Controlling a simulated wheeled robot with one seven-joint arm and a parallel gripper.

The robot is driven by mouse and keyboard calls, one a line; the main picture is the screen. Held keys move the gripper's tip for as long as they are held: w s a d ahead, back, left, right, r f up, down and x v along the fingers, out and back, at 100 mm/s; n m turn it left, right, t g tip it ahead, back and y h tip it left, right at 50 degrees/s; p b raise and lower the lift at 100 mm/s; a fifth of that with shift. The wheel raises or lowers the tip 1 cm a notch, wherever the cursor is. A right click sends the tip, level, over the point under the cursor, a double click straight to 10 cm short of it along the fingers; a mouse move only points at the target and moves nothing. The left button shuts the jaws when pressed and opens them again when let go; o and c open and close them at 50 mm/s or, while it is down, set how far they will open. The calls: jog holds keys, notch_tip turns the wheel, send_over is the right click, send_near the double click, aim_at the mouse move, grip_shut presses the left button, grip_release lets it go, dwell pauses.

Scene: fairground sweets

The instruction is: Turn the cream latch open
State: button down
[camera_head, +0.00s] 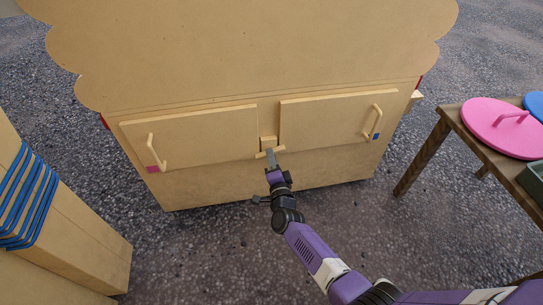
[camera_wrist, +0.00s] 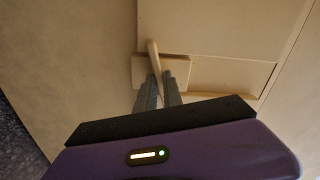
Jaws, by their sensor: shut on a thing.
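The cream latch (camera_head: 260,155) sits between two cabinet doors, low on the front of a cream stall. In the head view it shows as a short bar, slightly tilted, below a small block. My gripper (camera_head: 269,154) reaches it from the front and covers part of it. In the wrist view, the latch's slim upright piece (camera_wrist: 153,52) runs between the fingertips of my gripper (camera_wrist: 158,76), over a flat cream plate. The fingers are shut on this piece. The left door (camera_head: 205,132) and right door (camera_head: 325,118) look closed.
The left door has a handle (camera_head: 154,150) and a pink mark; the right has a handle (camera_head: 373,122) and a blue mark. A wooden table (camera_head: 452,117) with a pink lid (camera_head: 495,122) stands at right. A cream box (camera_head: 75,235) with blue-edged items stands at left.

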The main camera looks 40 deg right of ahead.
jog(key=shift+n+p, duration=1.9)
jog(key=shift+n, duration=5.4)
jog(key=shift+f, duration=0.1)
jog(key=c, duration=1.5)
grip_release()
